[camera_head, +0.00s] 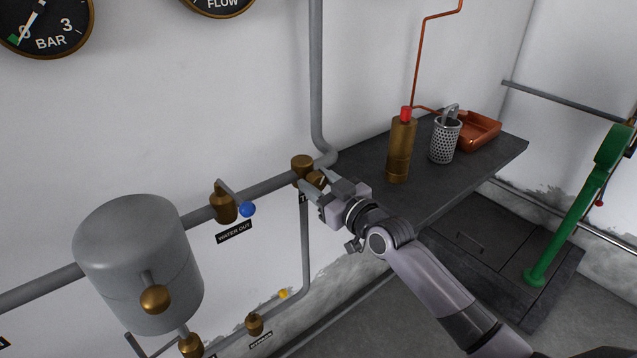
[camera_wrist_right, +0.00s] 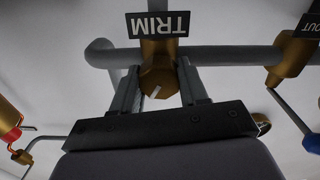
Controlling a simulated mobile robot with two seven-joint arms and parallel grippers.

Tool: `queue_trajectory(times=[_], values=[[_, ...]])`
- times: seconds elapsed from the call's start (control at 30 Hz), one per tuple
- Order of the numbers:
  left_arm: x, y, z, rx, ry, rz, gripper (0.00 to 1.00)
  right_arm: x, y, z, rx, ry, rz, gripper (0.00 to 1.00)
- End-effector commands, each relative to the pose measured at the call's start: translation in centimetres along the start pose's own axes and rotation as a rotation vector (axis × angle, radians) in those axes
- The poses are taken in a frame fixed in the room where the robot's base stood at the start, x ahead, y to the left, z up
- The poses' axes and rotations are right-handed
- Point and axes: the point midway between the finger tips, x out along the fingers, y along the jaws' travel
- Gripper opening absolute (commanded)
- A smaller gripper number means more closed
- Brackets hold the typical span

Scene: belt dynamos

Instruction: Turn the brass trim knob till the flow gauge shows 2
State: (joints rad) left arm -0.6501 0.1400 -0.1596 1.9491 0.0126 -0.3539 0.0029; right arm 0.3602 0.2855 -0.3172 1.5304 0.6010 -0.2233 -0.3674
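The brass trim knob (camera_wrist_right: 160,78) sits on the grey pipe under the upside-down TRIM label (camera_wrist_right: 158,25) in the right wrist view, with a pale line on its face. In the head view, the knob (camera_head: 317,180) is partly hidden by my right gripper (camera_head: 322,188). The fingers of my right gripper (camera_wrist_right: 160,88) lie on either side of the knob; whether both touch it is unclear. The flow gauge (camera_head: 222,5) is cut off at the top edge of the head view, so its needle and reading are not visible. My left gripper is not in view.
A water-out valve (camera_head: 224,207) with a blue-tipped lever is left of the knob, beyond it a grey tank (camera_head: 140,262). A dark bench (camera_head: 350,158) at right holds a brass cylinder (camera_head: 400,150), a perforated cup (camera_head: 444,140) and a copper tray (camera_head: 482,130). A bar gauge (camera_head: 45,25) hangs upper left.

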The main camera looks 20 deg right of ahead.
Motion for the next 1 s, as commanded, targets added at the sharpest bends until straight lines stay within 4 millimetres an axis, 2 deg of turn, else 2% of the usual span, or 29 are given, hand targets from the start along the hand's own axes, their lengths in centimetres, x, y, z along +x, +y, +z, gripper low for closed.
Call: queue_trajectory(times=[0.03,0.07,0.1,0.47,1.0], values=[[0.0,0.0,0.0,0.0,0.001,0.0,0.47,0.0,0.0,0.0,0.0,0.0,0.0,0.24],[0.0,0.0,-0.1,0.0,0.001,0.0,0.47,0.0,0.0,0.0,0.0,0.0,0.0,0.14],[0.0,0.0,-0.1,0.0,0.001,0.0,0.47,0.0,0.0,0.0,0.0,0.0,0.0,0.13],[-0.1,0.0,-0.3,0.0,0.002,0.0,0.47,0.0,0.0,-0.1,0.059,0.0,0.0,0.13],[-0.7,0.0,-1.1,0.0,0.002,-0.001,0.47,0.0,0.1,-0.1,0.475,0.001,0.0,0.13]])
